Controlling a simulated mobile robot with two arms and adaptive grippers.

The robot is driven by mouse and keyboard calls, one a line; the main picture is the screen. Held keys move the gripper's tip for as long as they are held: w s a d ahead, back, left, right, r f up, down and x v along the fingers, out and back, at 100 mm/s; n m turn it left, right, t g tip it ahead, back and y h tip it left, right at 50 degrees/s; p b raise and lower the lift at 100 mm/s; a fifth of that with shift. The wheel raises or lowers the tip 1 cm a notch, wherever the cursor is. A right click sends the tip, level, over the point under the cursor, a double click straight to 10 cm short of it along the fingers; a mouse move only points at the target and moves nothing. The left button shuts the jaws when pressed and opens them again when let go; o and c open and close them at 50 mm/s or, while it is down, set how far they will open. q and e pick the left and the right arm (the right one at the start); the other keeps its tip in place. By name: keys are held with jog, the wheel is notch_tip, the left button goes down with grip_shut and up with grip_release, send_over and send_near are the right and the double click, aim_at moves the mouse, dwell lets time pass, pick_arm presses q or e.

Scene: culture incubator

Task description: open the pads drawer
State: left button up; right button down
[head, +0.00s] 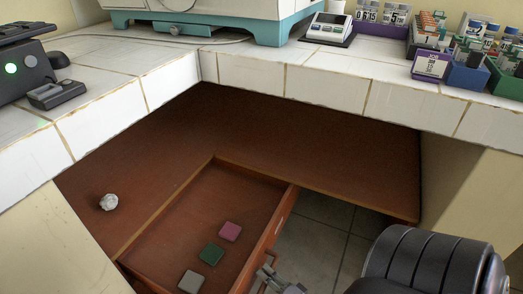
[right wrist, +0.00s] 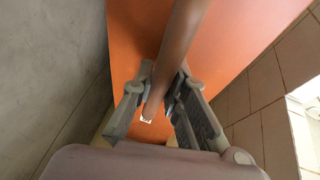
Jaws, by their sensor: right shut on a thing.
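The pads drawer (head: 250,190) is a reddish-brown wooden drawer, pulled out from under the counter in the head view. Inside lie a pink pad (head: 229,231), a green pad (head: 211,253) and a grey pad (head: 191,281). My right gripper (head: 268,277) is at the outer face of the drawer front, near the bottom of the head view. In the right wrist view its fingers (right wrist: 165,85) are shut on the brown drawer handle (right wrist: 186,32), one finger on each side, before the orange drawer front (right wrist: 228,45). My left gripper is not in view.
A white tiled counter (head: 330,75) runs above the drawer and holds a teal-based machine (head: 200,22), a small scale (head: 329,28) and coloured racks (head: 466,75). A crumpled white ball (head: 108,202) lies on the brown surface left of the drawer. Floor (head: 318,235) shows right of the drawer.

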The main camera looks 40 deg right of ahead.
dwell(0.3)
jog(key=c, duration=1.6)
grip_release()
jog(key=shift+o, duration=0.2)
jog(key=s+r, duration=0.2)
jog(key=s, duration=1)
jog(key=shift+a, duration=0.35)
jog(key=shift+r, duration=0.1)
